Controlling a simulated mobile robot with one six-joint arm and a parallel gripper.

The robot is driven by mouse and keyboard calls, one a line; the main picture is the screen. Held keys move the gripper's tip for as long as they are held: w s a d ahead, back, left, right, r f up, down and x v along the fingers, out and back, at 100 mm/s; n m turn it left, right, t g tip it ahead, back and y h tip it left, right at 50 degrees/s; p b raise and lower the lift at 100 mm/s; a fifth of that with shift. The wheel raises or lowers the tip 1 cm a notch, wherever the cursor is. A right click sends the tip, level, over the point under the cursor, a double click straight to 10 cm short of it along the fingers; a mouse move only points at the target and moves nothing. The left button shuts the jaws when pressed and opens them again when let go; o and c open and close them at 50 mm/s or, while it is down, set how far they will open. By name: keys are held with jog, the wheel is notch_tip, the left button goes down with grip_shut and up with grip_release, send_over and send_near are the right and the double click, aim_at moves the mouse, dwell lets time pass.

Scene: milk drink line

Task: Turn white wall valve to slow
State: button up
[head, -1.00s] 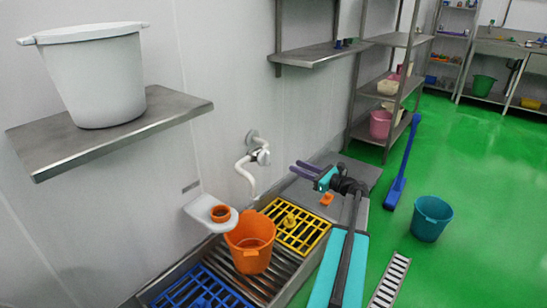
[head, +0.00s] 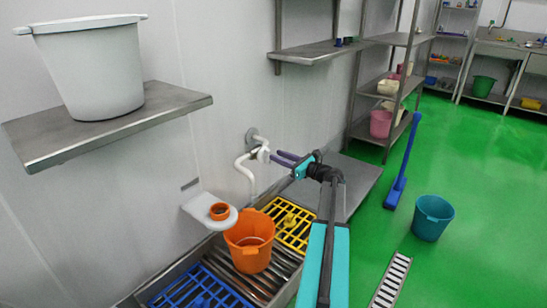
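The white wall valve (head: 262,153) sits on a white pipe (head: 243,168) that comes out of the wall and bends down above the orange bucket. My gripper (head: 275,157) has two purple fingers pointing left at the valve. The fingers look spread apart, with their tips at or very close to the valve's right side. I cannot tell whether they touch it or straddle its handle. The orange bucket (head: 250,258) stands on the metal grate below the spout. The valve's handle is small, and its exact angle is unclear.
A white wall holder (head: 196,212) with an orange ring is left of the spout. Yellow (head: 296,237) and blue (head: 190,296) grids lie in the trough. A wall shelf (head: 185,105) with a grey bucket is upper left. A teal bucket (head: 432,218) stands on the open green floor.

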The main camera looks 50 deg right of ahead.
aim_at(266, 156)
jog(key=shift+w+a+b, duration=0.15)
jog(key=shift+w+b, duration=0.15)
jog(key=shift+w, duration=1.5)
grip_shut()
